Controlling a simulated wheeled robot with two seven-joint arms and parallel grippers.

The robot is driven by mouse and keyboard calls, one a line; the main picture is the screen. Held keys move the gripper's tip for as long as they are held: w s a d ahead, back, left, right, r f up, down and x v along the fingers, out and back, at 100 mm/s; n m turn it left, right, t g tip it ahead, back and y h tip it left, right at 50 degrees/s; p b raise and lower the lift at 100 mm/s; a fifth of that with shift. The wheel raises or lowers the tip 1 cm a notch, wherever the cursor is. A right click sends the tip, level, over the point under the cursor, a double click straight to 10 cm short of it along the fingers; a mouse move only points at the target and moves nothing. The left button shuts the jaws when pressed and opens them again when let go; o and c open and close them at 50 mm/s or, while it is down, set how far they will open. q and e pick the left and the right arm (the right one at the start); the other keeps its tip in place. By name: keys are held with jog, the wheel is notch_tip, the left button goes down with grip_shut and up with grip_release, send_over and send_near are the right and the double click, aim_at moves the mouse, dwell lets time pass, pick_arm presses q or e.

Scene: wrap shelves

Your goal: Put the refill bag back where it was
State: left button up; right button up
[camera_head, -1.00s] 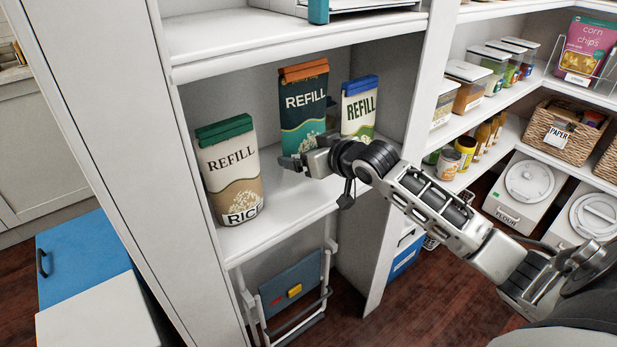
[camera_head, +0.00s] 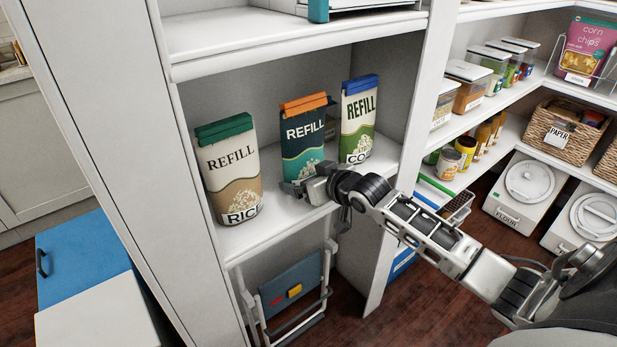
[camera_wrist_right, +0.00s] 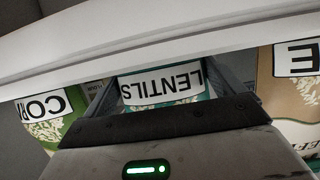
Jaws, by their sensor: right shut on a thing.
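A teal refill bag with an orange top (camera_head: 303,135) stands upright at the shelf front, between two other bags. My right gripper (camera_head: 300,187) is shut on its lower part. In the right wrist view, its LENTILS label (camera_wrist_right: 161,85) shows upside down between the fingers. The bag's base is hidden by the gripper, so I cannot tell whether it touches the shelf. The rice refill bag with a green top (camera_head: 231,168) is on its left. The corn refill bag with a blue top (camera_head: 358,120) is on its right, farther back. My left gripper is not in view.
The white shelf (camera_head: 262,238) has a bare front edge. An upper shelf (camera_head: 290,45) lies above the bags, and an upright panel (camera_head: 417,110) bounds the right side. A dark object (camera_head: 331,122) is partly hidden behind the teal bag.

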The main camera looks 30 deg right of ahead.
jog(key=o, duration=1)
jog(key=shift+f, duration=0.15)
jog(key=shift+s+r, duration=0.2)
jog(key=shift+r, duration=0.05)
jog(key=a+p+v, duration=0.1)
jog(key=v, duration=1.1)
jog(key=s+a+f+g+y, duration=0.1)
jog(key=s+a+f, duration=0.6)
jog(key=a, duration=0.3)
jog(key=s+a+f+n+g+y, duration=0.1)
jog(key=s+a+f+g, duration=0.1)
jog(key=s+a+f, duration=0.5)
jog(key=a+f, duration=0.2)
jog(key=a, duration=0.1)
jog(key=shift+s+n, duration=0.3)
jog(key=shift+s, duration=0.05)
jog(key=shift+a, duration=0.15)
